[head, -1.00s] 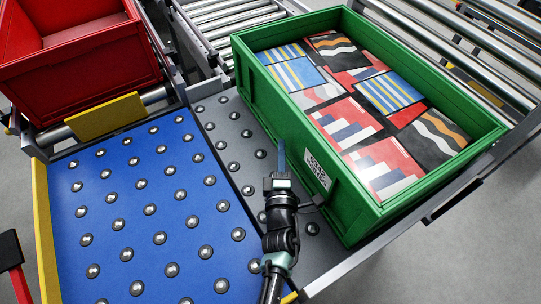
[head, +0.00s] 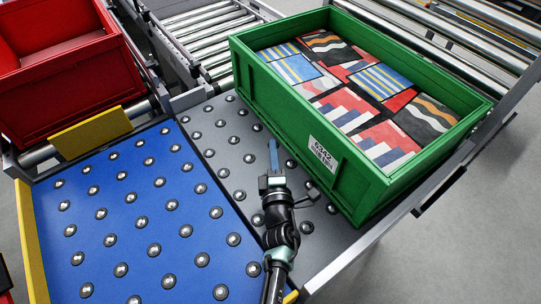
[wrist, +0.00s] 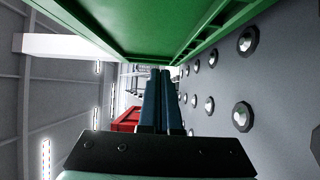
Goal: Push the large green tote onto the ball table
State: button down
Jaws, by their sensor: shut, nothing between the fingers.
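The large green tote (head: 290,112), labelled 6342 and holding several patterned boxes, stands upright at the right of the head view. It stands over the grey part of the ball table (head: 222,142), whose blue part (head: 140,215) is bare. Its underside is hidden. My gripper (head: 273,143) is shut and empty, low beside the tote's long left side. In the wrist view the tote's green wall (wrist: 150,25) fills the top, close along the shut fingers (wrist: 160,100). I cannot tell whether they touch it.
A red tote (head: 65,85) stands at the upper left behind a yellow plate (head: 90,133). Roller conveyors (head: 205,30) lie behind the ball table and beyond the green tote. A metal rail (head: 375,228) edges the right side.

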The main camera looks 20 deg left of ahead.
jog(key=p+v, duration=0.2)
jog(key=v, duration=0.8)
jog(key=shift+s+a+r, duration=0.1)
jog(key=shift+s+r, duration=0.05)
jog(key=shift+s, duration=0.1)
jog(key=w+d+r+m+t+h+p, duration=0.1)
jog(key=w+d+r+m+t+h, duration=0.2)
jog(key=r, duration=0.9)
jog(key=w+d+r+m+t+h+p, duration=0.1)
jog(key=w+d+r+m+t+p, duration=0.3)
jog(key=r, duration=0.9)
jog(key=w+d+r+m+h+b, duration=0.1)
jog(key=d+r+m+h, duration=0.3)
jog(key=r, duration=0.8)
jog(key=s+d+r+m+t+h+p, duration=0.1)
jog(key=s+r+m, duration=0.25)
jog(key=r, duration=0.55)
jog(key=s+r+m+t+p, duration=0.1)
jog(key=s+r+m, duration=0.1)
jog(key=r+m, duration=0.5)
jog(key=s+r+t+p, duration=0.1)
jog(key=s+r, duration=0.4)
jog(key=r, duration=0.3)
jog(key=s+r+m+t+y+p, duration=0.1)
jog(key=s+r, duration=0.5)
jog(key=r, duration=0.3)
jog(key=shift+s+y, duration=0.3)
jog(key=shift+d, duration=0.1)
